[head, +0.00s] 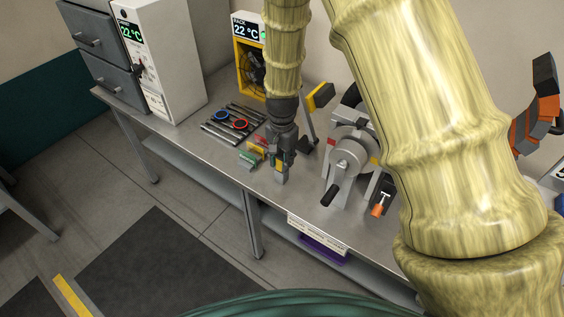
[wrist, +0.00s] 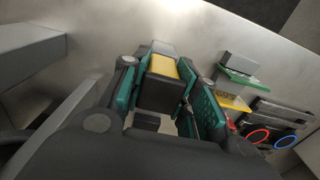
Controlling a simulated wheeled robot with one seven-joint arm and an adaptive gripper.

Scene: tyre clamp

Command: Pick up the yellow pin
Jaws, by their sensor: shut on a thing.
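My gripper (head: 281,160) is over the steel bench, pointing down. It is shut on the yellow pin (head: 279,166), which also shows between the green finger pads in the wrist view (wrist: 164,67). The pin has a yellow body and a grey block-like end. My fingers hide part of it. I cannot tell whether its lower end touches the bench. Just left of my gripper are a green piece (head: 248,155) and another yellow piece (head: 256,151), with a red one beside them. They also show right of my fingers in the wrist view.
A grey clamp machine with a round drum (head: 350,150) stands close on the right. An orange-handled tool (head: 379,205) is near it. A rack with a blue and a red ring (head: 222,117) lies to the left. A white cabinet (head: 160,62) and a yellow-framed fan (head: 249,68) stand behind.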

